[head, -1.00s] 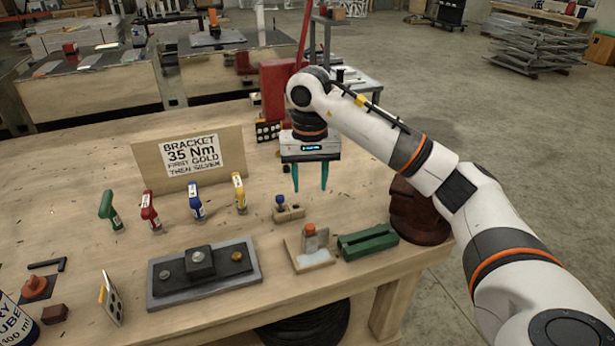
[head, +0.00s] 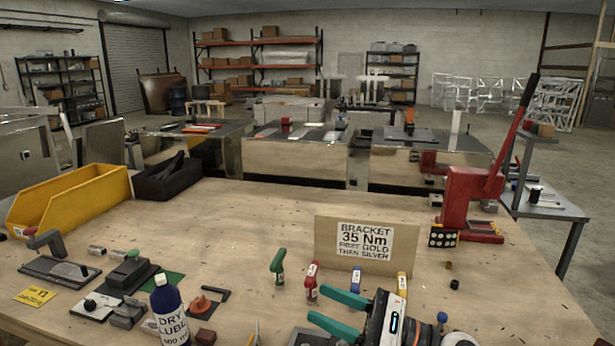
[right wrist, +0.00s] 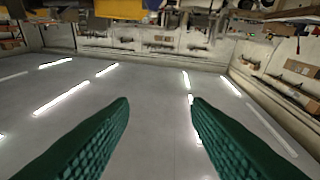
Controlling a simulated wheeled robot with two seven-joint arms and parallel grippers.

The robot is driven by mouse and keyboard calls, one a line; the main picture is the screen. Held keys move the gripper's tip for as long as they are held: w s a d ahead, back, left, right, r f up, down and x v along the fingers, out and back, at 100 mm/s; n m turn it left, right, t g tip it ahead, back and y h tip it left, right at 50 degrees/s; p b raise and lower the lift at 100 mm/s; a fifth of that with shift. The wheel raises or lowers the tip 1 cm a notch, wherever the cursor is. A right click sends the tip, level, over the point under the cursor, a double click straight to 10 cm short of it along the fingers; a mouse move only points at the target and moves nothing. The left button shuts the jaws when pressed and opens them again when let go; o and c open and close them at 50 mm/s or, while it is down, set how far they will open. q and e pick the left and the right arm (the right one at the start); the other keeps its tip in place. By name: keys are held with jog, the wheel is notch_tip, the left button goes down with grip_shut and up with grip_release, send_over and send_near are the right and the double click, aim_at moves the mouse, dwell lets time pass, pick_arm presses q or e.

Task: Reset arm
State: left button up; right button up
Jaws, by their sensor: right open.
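My right gripper (head: 320,305) is at the bottom of the head view, its two teal fingers spread and pointing left. Nothing is between them. In the right wrist view the same fingers (right wrist: 160,105) are apart and empty, against an upside-down view of the ceiling and room. The gripper hides part of the bench front. Behind it stand green (head: 278,267), red (head: 312,282), blue (head: 355,279) and yellow (head: 402,285) handled tools. My left gripper is not in view.
A dry lube bottle (head: 168,312) stands left of the gripper. A yellow bin (head: 70,200) and a black tray (head: 167,178) are at the bench's left. A red lever press (head: 470,205) stands at the right. The bench (head: 230,215) is clear in the middle.

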jog(key=w+d+f+m+t+h, duration=0.1)
jog(key=d+m+t+h, duration=0.5)
jog(key=m, duration=0.6)
jog(key=w+d+f+m+t+h, duration=0.15)
jog(key=m+t+h, duration=0.25)
jog(key=m+t, duration=0.6)
jog(key=s+d+f+m+g+h, duration=0.4)
jog(key=d+f+m+g+h, duration=0.45)
jog(key=f+m, duration=0.65)
jog(key=s+f+m+g, duration=0.5)
jog(key=s+f+m, duration=0.1)
jog(key=s, duration=0.5)
jog(key=s+f+m+g, duration=0.6)
jog(key=s, duration=0.4)
notch_tip(320, 180, down, 25)
jog(key=s, duration=0.1)
jog(key=s+d+f+g, duration=0.1)
jog(key=s+d+f, duration=0.1)
jog(key=s+f, duration=0.6)
jog(key=s+d+f+g+h, duration=0.1)
jog(key=s+f, duration=0.8)
jog(key=shift+d+f, duration=0.2)
jog(key=shift+d, duration=0.15)
